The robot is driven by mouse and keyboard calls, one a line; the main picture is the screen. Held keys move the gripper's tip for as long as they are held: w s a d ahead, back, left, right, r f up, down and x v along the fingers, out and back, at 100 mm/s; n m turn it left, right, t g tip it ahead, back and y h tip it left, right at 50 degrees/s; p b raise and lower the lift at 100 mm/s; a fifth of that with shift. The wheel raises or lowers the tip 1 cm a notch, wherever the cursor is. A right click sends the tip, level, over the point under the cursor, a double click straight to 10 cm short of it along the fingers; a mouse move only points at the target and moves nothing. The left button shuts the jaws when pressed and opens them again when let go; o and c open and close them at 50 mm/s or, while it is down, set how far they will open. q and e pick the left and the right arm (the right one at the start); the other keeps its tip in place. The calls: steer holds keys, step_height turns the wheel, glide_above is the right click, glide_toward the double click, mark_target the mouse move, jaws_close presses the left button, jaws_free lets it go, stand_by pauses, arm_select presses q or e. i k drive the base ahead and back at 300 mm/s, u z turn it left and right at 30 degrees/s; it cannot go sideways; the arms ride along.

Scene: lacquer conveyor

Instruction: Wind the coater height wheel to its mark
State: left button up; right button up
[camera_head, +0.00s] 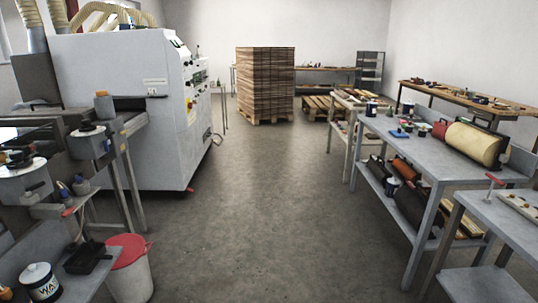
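A large white machine (130,110) stands at the left, with hoses on top and a control panel (196,75) on its right-hand edge. A small yellow and red button (191,103) sits on that edge. A small dark part (215,138) sticks out lower on the machine's right side; it is too small to tell whether it is a wheel. I cannot pick out the coater height wheel or its mark. Neither of my grippers is in view.
A grey bench with cans (41,284) and a red-lidded bin (127,250) stand at the near left. Grey workbenches (420,148) with rolls and tools line the right. A tall board stack (265,85) stands at the back. The middle floor is clear.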

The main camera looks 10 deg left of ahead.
mark_target(86, 122)
steer(key=u, duration=0.3)
steer(key=i, duration=1.95)
steer(key=u, duration=1.7)
steer(key=i, duration=1.25)
steer(key=u, duration=1.05)
steer(key=i, duration=0.25)
steer(key=u, duration=0.2)
